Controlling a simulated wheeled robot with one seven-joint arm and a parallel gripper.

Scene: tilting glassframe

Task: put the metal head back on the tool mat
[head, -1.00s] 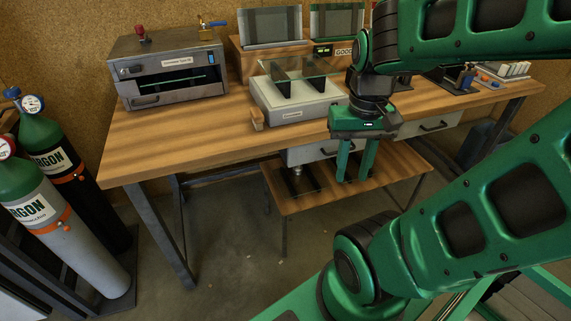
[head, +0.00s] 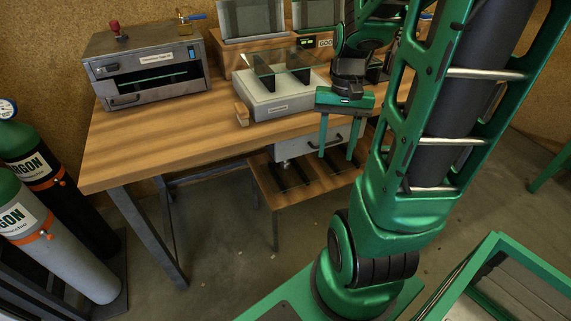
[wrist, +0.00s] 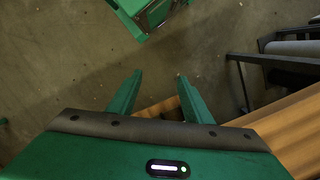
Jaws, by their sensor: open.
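My gripper (head: 338,155) is open and empty, its fingers pointing down in front of the bench's front edge, over the low shelf. In the wrist view the open gripper (wrist: 160,76) has only floor and a bit of wood between and beyond its fingers. I cannot make out the metal head in either current view. The tool mat is not identifiable now; my arm covers the right part of the bench.
The wooden bench (head: 150,140) carries a grey oven (head: 150,85), a pale device with glass panes (head: 280,103) and a small wooden block (head: 241,114). A low shelf (head: 262,185) stands beneath. Argon cylinders (head: 75,255) stand at left. The bench's left front is clear.

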